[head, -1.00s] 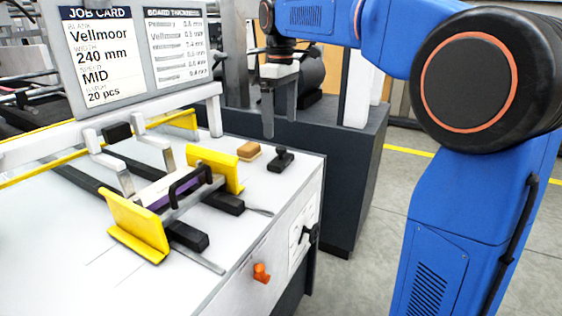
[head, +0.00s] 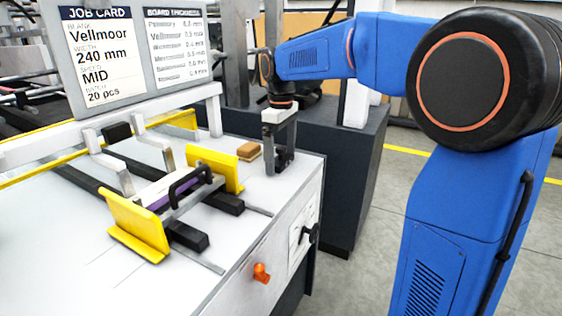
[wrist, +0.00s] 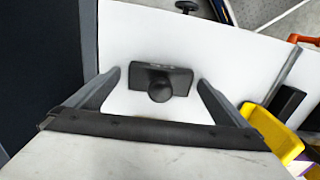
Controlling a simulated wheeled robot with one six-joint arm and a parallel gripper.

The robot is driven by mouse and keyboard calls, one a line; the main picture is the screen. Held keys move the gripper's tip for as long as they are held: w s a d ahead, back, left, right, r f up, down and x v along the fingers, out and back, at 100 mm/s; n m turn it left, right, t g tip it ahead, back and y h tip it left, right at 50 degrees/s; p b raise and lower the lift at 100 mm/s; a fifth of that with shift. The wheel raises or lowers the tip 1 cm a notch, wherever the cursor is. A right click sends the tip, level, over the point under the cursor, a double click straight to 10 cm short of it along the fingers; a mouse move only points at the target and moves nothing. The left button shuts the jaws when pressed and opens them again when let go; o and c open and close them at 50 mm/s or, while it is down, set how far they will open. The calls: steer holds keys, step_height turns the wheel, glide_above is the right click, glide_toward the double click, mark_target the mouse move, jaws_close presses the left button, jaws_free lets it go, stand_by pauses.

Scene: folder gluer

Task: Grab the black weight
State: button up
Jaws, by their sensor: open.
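The black weight (wrist: 161,80) is a dark block with a round knob on top, standing on the white machine table. In the wrist view it lies between and slightly beyond the two fingers of my gripper (wrist: 158,82), with a gap on each side. In the head view my gripper (head: 282,162) points straight down around the black weight (head: 284,157), its fingers low near the tabletop. The fingers partly hide the weight there. My gripper is open and holds nothing.
Yellow guides (head: 216,168) and a black handle (head: 190,183) stand farther left on the white table (head: 100,255). The table's right edge is close to the weight. A job card board (head: 98,55) stands at the back left.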

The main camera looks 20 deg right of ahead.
steer(key=shift+f, duration=0.1)
steer(key=c, duration=1.7)
